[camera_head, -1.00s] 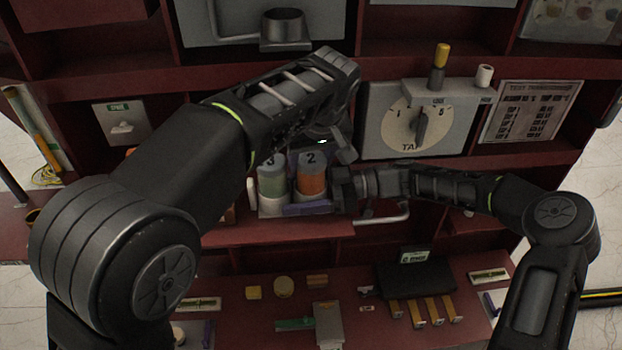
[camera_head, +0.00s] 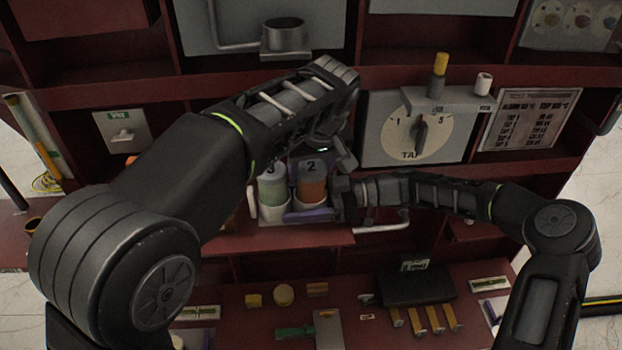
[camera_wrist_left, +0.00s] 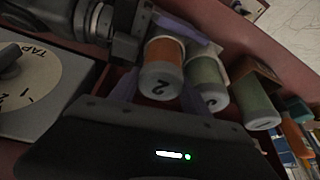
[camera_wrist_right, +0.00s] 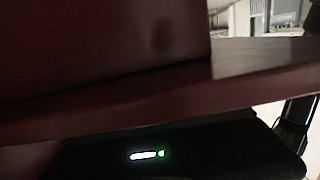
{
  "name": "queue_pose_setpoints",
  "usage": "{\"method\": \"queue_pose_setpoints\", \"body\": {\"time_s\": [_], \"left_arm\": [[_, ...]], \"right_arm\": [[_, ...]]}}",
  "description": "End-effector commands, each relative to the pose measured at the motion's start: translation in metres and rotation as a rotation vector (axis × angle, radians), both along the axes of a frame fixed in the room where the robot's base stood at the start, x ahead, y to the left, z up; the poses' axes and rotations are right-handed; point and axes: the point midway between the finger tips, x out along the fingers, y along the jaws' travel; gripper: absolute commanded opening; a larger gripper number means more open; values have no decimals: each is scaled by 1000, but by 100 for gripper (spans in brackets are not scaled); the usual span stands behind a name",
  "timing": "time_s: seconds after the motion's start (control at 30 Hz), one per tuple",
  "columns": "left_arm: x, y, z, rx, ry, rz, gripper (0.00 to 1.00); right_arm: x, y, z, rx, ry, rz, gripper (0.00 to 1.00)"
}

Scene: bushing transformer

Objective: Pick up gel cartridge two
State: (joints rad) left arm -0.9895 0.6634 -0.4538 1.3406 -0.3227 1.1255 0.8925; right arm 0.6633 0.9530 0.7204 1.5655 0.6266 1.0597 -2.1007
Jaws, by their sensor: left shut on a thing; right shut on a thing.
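Gel cartridge two (camera_head: 312,186), orange with a grey cap marked 2, stands upright in a white base on the shelf. It also shows in the left wrist view (camera_wrist_left: 165,55). My left gripper (camera_head: 320,160) is over its cap, fingers on either side, and looks shut on it. My right gripper (camera_head: 325,208) comes in from the right, low at the cartridge's base, and looks shut on the cartridge there; a purple finger crosses in front of the white base. Exact contact is partly hidden. The right wrist view shows no cartridge.
A green cartridge marked 3 (camera_head: 271,189) stands close on the left of cartridge two, and another green one (camera_wrist_left: 255,104) beyond it. The tap dial (camera_head: 418,133) is at the right. A grey handle (camera_head: 383,224) juts out below. The lower bench (camera_head: 240,322) holds several small parts.

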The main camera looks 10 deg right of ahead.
Motion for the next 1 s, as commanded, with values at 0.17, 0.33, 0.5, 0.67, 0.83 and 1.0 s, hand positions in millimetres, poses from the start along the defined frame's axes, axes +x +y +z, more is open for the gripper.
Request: {"method": "queue_pose_setpoints", "body": {"time_s": [0.17, 0.33, 0.5, 0.67, 0.83, 1.0], "left_arm": [[0, -1, 9, -2, -2, 0, 0], [1, -1, 36, -3, -4, -1, 0], [1, 0, 74, -3, -4, 1, 0], [1, 0, 87, 2, 1, 2, 0], [0, 0, 97, 2, 0, 1, 0], [0, 0, 100, 0, -1, -2, 0]], "right_arm": [[1, -2, -4, -6, 2, -4, 47], [1, -2, -4, -6, 2, -4, 47], [1, -2, -4, -6, 2, -4, 47], [1, -2, -4, -6, 2, -4, 47], [1, -2, -4, -6, 2, -4, 47], [1, -2, -4, -6, 2, -3, 47]]}}
